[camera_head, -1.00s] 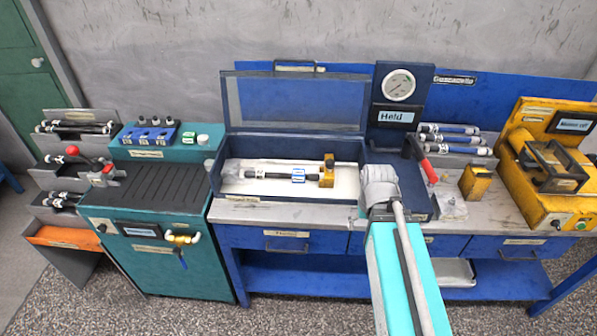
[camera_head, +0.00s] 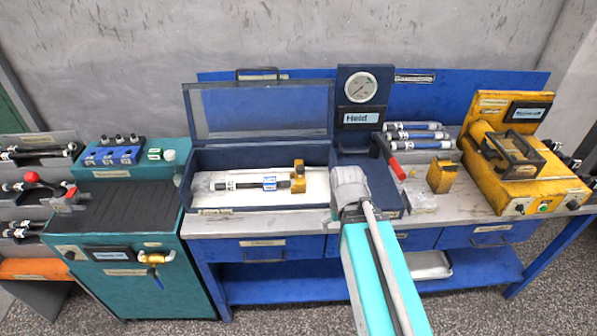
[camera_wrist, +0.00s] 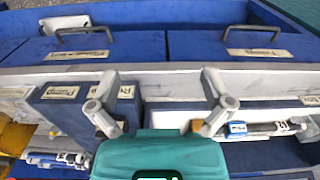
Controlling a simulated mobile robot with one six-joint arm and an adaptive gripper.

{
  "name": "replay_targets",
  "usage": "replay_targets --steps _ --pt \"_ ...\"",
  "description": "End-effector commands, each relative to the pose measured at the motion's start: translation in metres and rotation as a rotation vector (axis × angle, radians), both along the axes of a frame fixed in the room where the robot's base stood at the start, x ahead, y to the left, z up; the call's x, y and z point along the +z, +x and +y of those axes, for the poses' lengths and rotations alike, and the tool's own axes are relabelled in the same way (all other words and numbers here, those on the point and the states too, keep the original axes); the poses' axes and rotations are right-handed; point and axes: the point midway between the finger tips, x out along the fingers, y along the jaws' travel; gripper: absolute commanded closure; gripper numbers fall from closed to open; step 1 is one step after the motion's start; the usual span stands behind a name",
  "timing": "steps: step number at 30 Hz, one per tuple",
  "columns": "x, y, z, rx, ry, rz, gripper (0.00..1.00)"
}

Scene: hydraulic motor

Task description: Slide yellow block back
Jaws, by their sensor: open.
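A yellow block (camera_head: 298,176) stands upright in the open blue case (camera_head: 200,160), at the right end of a dark hose (camera_head: 245,184) with blue-white labels. A second yellow block (camera_head: 441,176) stands on the grey bench right of the case. My gripper shows as a grey wrist (camera_head: 350,187) at the case's right side; its fingertips are hidden in the head view. In the wrist view my gripper (camera_wrist: 160,100) is open and empty, its fingers apart above the bench's front edge.
A pressure gauge marked "Held" (camera_head: 359,97) stands behind, with a red-handled lever (camera_head: 390,160) beside it. Several hoses (camera_head: 418,135) lie at the back right, near a yellow machine (camera_head: 513,170). A teal cabinet (camera_head: 130,207) stands left. Drawer handles (camera_wrist: 85,31) line the bench front.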

Motion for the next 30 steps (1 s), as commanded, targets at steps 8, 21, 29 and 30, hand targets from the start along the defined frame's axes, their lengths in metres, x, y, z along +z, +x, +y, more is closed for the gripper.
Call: replay_targets --steps 8,21,29,30 --pt "0.000 0.000 0.000 0.000 0.000 0.000 0.00" --pt "0.008 0.015 0.003 -0.030 0.000 0.000 0.19" --pt "0.040 0.081 0.016 -0.201 0.000 0.000 0.19" --pt "0.047 0.096 0.020 -0.241 0.000 0.000 0.19"
